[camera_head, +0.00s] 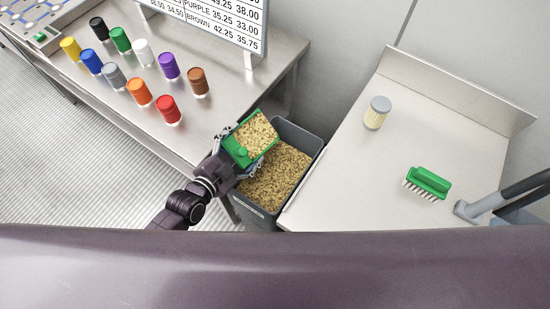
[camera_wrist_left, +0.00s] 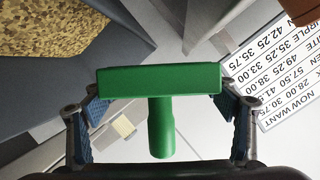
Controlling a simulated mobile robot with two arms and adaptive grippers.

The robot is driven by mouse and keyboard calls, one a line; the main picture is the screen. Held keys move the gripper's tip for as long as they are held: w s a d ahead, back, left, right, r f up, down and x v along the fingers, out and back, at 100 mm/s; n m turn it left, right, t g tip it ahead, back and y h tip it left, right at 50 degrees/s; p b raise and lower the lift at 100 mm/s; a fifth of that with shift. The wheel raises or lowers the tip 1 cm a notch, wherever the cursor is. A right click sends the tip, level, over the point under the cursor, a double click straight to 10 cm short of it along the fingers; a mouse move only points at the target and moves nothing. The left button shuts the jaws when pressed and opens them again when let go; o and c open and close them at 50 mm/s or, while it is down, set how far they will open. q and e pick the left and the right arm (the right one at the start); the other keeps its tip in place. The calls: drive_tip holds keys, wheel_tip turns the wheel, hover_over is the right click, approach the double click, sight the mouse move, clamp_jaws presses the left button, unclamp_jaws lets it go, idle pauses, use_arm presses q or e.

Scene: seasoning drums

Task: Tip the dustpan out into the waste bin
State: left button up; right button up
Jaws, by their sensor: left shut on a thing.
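The green dustpan (camera_head: 242,153) holds tan granules and sits over the back left part of the waste bin (camera_head: 311,139). My left gripper (camera_head: 232,158) is shut on the dustpan at its handle side. The dustpan looks somewhat tilted; I cannot tell whether granules are falling. The dark grey bin holds a broad layer of the same granules. In the left wrist view the dustpan (camera_wrist_left: 160,80) shows as a green bar with a handle between my left fingers (camera_wrist_left: 160,105), and the bin (camera_wrist_left: 120,25) shows at upper left. My right gripper is not in view.
A steel table (camera_head: 110,100) at left bears several colored drums and a price board (camera_head: 220,20). A pale counter (camera_head: 340,190) at right bears a clear-sided jar (camera_head: 376,113) and a green brush (camera_head: 430,182). A grey long-handled object (camera_head: 490,203) lies at far right.

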use_arm(q)
drive_tip(key=shift+s+f, duration=0.1)
drive_tip(key=shift+d, duration=0.1)
drive_tip(key=shift+s+d+r+m+t, duration=0.3)
drive_tip(key=shift+r+m+t, duration=0.1)
drive_tip(key=shift+m, duration=0.3)
idle(0.4)
drive_tip(key=shift+s+d+r+m+y, duration=0.15)
drive_tip(key=shift+m+y, duration=0.15)
drive_tip(key=shift+m, duration=0.1)
idle(0.6)
drive_tip(key=shift+s+d+r+m+t+b, duration=0.2)
drive_tip(key=shift+d+r+m+t+b, duration=0.1)
drive_tip(key=shift+m+t+b, duration=0.5)
idle(0.7)
drive_tip(key=shift+s+d+r+m+b, duration=0.25)
drive_tip(key=shift+m+b, duration=0.45)
drive_tip(key=shift+b, duration=0.4)
idle(0.5)
drive_tip(key=shift+s+d+r+m+t, duration=0.1)
drive_tip(key=shift+s+d+m+t, duration=0.4)
drive_tip(key=shift+s+d+m, duration=0.25)
idle(0.7)
drive_tip(key=shift+s+d+r+m+t+b, duration=0.15)
drive_tip(key=shift+m+t+b, duration=0.2)
drive_tip(key=shift+m, duration=0.4)
idle(0.4)
